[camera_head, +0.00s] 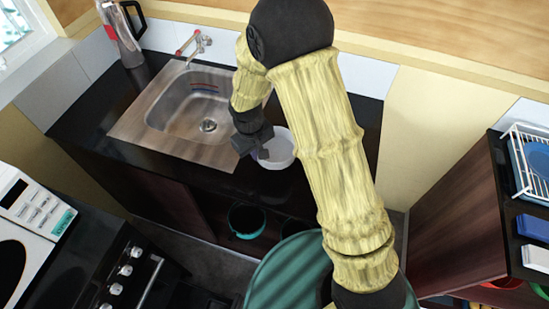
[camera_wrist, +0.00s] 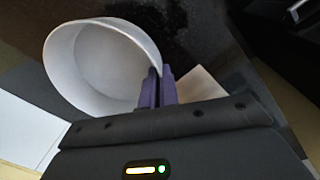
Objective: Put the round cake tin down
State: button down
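The round cake tin (camera_head: 283,150) is white, open-topped and empty inside. In the head view it is over the black counter (camera_head: 335,125), just right of the sink. In the wrist view the tin (camera_wrist: 75,70) fills the upper left, with its opening facing the camera. My gripper (camera_head: 262,152) is at the tin's left side. In the wrist view the purple fingers (camera_wrist: 158,88) are close together with the tin's wall between them. I cannot tell whether the tin's base touches the counter. My arm hides part of the counter behind and right of it.
The steel sink (camera_head: 190,105) with a tap (camera_head: 198,45) is left of the tin. A glass jug (camera_head: 122,35) stands at the back left. A dish rack (camera_head: 525,165) is on the right-hand unit. A teal-rimmed pot (camera_head: 246,220) sits below the counter.

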jog(key=f, duration=0.1)
jog(key=f+p, duration=0.1)
jog(key=f, duration=0.1)
jog(key=d+f, duration=0.1)
jog(key=shift+w+f, duration=0.25)
jog(key=shift+f, duration=0.3)
jog(key=shift+w, duration=0.1)
jog(key=shift+w+f+p, duration=0.1)
jog(key=shift+f+p, duration=0.25)
jog(key=shift+f, duration=0.15)
notch_tip(320, 180, down, 3)
jog(key=shift+r+p, duration=0.1)
jog(key=shift+p, duration=0.35)
jog(key=shift+a+f, duration=0.15)
jog(key=shift+f, duration=0.05)
jog(key=shift+s, duration=0.3)
